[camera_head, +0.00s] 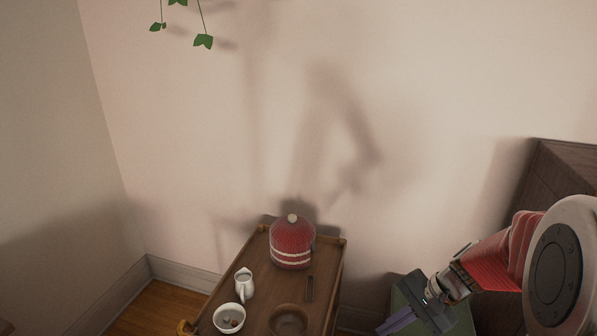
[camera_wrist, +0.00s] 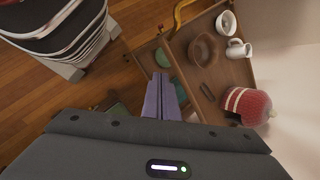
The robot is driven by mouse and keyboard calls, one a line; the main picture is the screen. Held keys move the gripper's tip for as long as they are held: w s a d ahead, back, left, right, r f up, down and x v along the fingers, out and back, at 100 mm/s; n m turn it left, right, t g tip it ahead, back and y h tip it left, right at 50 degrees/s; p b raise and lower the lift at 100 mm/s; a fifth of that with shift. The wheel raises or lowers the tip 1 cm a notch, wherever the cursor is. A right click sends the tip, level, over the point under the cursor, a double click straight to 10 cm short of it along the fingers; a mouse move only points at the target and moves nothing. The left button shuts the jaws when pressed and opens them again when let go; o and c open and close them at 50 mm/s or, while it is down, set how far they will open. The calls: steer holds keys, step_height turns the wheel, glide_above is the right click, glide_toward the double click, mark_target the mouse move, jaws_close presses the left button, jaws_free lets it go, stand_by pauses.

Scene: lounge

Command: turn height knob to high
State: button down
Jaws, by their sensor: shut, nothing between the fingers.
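No height knob can be made out in either view. My gripper (camera_head: 386,327) is at the lower right of the head view, to the right of the wooden trolley (camera_head: 255,274). Its purple fingers are together and empty. They also show in the wrist view (camera_wrist: 161,78), pointing toward the trolley's side (camera_wrist: 226,72). Whether they touch anything cannot be told.
The trolley holds a red knitted cosy (camera_head: 292,243), a white jug (camera_head: 244,283), a white bowl (camera_head: 229,318), a brown bowl (camera_head: 288,320) and a small dark bar (camera_head: 309,289). A dark wooden cabinet (camera_head: 563,160) stands at right. Leaves (camera_head: 203,41) hang above.

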steer(key=w+d+f+m+t+y, duration=0.15)
steer(key=d+f+m, duration=0.25)
steer(key=f, duration=0.4)
steer(key=w+d+f+m+t+y, duration=0.15)
steer(key=d+f+m, duration=0.25)
steer(key=f, duration=0.5)
steer(key=w+d+f+m+t+y, duration=0.15)
steer(key=d+f+m, duration=0.25)
steer(key=f, duration=0.4)
steer(key=s+d+f+m+t+h, duration=0.2)
steer(key=f+m, duration=0.4)
steer(key=f, duration=0.5)
steer(key=s+d+f+m+t+h, duration=0.2)
steer(key=s+d+f+m+h, duration=0.2)
steer(key=f, duration=0.7)
steer(key=s+d+f+m+t+h, duration=0.3)
steer(key=s+f+m, duration=0.3)
steer(key=f+m, duration=0.4)
step_height(320, 180, down, 2)
steer(key=shift+s+d+h, duration=0.35)
steer(key=shift+d+h, duration=0.25)
steer(key=shift+h, duration=0.25)
steer(key=shift+w, duration=0.1)
steer(key=w+d, duration=0.2)
steer(key=w, duration=0.4)
steer(key=shift+w, duration=0.3)
steer(key=shift+s+d+f, duration=0.25)
steer(key=shift+d+f, duration=0.05)
steer(key=shift+d, duration=0.3)
